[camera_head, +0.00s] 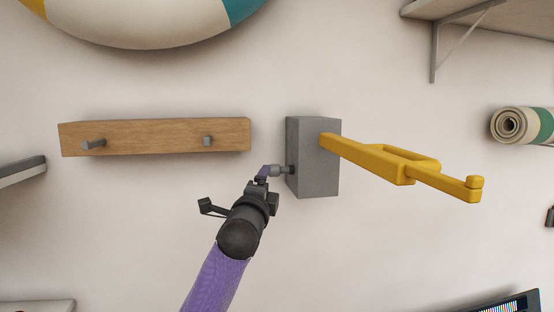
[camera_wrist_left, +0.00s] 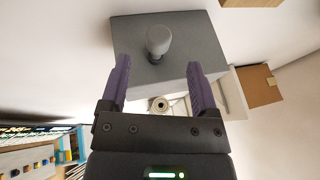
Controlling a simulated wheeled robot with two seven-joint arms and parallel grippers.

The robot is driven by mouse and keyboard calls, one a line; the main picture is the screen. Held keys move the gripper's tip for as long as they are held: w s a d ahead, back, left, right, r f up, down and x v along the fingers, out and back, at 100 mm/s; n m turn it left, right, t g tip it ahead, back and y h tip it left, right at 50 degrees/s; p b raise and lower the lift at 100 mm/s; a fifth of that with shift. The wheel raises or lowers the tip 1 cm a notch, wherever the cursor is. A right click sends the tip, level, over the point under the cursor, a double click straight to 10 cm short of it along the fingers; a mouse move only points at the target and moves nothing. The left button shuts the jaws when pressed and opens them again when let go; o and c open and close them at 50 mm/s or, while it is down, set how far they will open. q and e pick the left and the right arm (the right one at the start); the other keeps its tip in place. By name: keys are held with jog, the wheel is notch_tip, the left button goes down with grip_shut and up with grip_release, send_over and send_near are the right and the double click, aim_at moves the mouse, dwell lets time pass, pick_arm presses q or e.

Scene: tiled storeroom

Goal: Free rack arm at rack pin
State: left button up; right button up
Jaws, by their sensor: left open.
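The yellow rack arm (camera_head: 375,158) sticks out from a grey wall block (camera_head: 313,160) and points to the right, with a raised tip at its end. The rack pin (camera_head: 281,170) is a grey knob on the left side of the block. My left gripper (camera_head: 266,171) is at the pin, its purple fingers close to the knob. In the left wrist view the pin (camera_wrist_left: 159,40) stands on the block face (camera_wrist_left: 195,42), ahead of and between the open fingers of my left gripper (camera_wrist_left: 158,75). No grip on it shows. My right gripper is not in view.
A wooden peg rail (camera_head: 155,137) with two pegs is on the wall left of the block. A bracketed shelf (camera_head: 485,18) and a rolled mat (camera_head: 523,125) are at the right. A large round ring (camera_head: 135,25) hangs above. The wall below the block is clear.

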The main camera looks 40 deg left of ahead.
aim_at(271, 174)
pick_arm(q)
jog(key=p+x, duration=0.1)
jog(key=x, duration=0.4)
jog(key=shift+w+r+p, duration=0.1)
jog(key=shift+w+p, duration=0.05)
jog(key=shift+p, duration=0.25)
jog(key=shift+w+a, duration=0.4)
jog(key=shift+w, duration=0.4)
grip_shut()
dwell(0.3)
